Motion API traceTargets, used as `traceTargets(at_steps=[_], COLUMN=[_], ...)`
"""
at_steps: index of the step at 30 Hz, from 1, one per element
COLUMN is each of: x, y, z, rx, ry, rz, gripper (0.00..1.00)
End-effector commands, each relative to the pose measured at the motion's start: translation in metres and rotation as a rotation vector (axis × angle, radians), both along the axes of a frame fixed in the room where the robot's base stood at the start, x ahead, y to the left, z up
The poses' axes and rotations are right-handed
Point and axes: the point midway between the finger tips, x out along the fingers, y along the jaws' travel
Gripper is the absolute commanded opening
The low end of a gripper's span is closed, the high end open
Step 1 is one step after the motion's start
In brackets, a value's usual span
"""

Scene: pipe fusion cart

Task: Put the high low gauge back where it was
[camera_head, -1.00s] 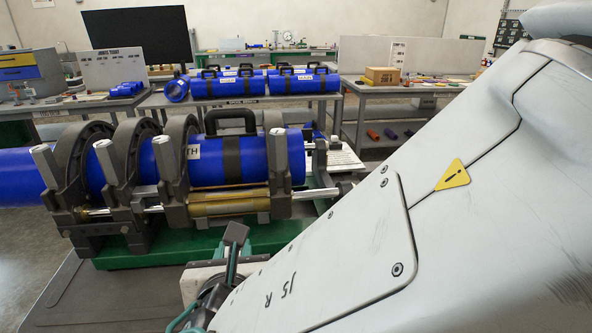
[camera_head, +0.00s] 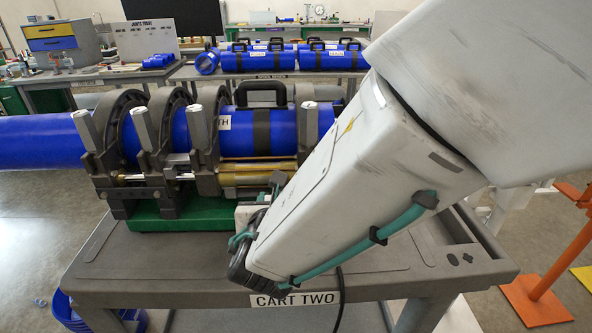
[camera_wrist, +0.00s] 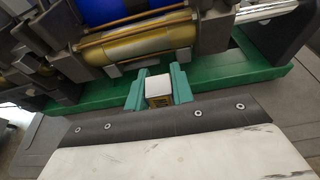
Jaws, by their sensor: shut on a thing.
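My gripper (camera_wrist: 159,88) shows in the wrist view with its two green fingers shut on a small block with a white top and a yellowish side. I take this block to be the high low gauge (camera_wrist: 158,84); most of it is hidden between the fingers. It is in front of the green base of the pipe fusion machine (camera_wrist: 228,66), and I cannot tell whether it touches anything there. In the head view the machine (camera_head: 205,130) clamps a blue pipe (camera_head: 40,142), and my arm hides most of the gripper and the held thing.
The grey cart top (camera_head: 130,262), labelled CART TWO, is bare at front left. Tables with blue pipe pieces (camera_head: 258,62) stand behind. A blue bin (camera_head: 70,312) is on the floor at lower left, an orange stand (camera_head: 540,290) at right.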

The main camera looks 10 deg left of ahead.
Motion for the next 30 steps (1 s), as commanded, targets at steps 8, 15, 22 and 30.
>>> traceTargets(at_steps=[8, 15, 22, 30], x=[0.000, 0.000, -0.008, -0.060], y=[0.000, 0.000, -0.002, -0.013], z=[-0.003, -0.003, 0.003, 0.021], rx=[-0.001, 0.000, 0.002, 0.002], ry=[0.000, 0.000, 0.000, -0.001], rz=[-0.001, 0.000, 0.002, 0.005], gripper=[0.35, 0.45, 0.45, 0.45])
